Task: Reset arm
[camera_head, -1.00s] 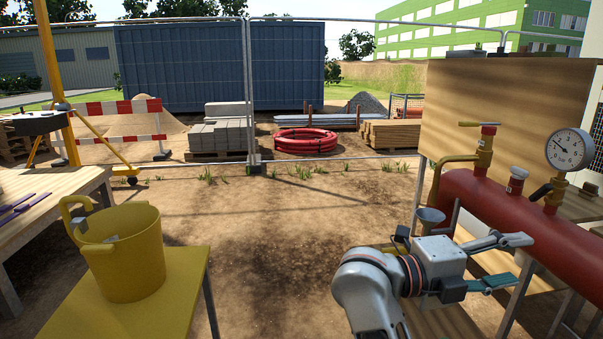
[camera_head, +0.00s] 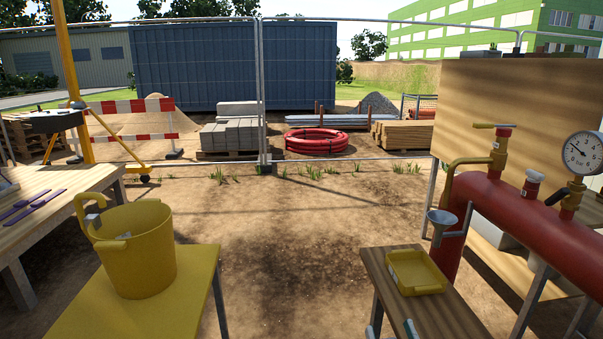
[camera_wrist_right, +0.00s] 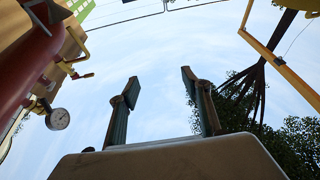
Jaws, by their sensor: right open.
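My right gripper (camera_head: 392,331) shows only as fingertips at the bottom edge of the head view, in front of the small wooden table (camera_head: 425,305). In the right wrist view the gripper (camera_wrist_right: 160,88) points up at the sky, with its two fingers wide apart and nothing between them. The rest of the right arm is out of the head view. My left gripper is not in view.
A yellow tray (camera_head: 417,272) lies on the small wooden table. A red pipe (camera_head: 520,215) with valves and a pressure gauge (camera_head: 582,153) stands at right. A yellow bucket (camera_head: 137,255) stands on a yellow table (camera_head: 170,315) at left. Bare ground lies between.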

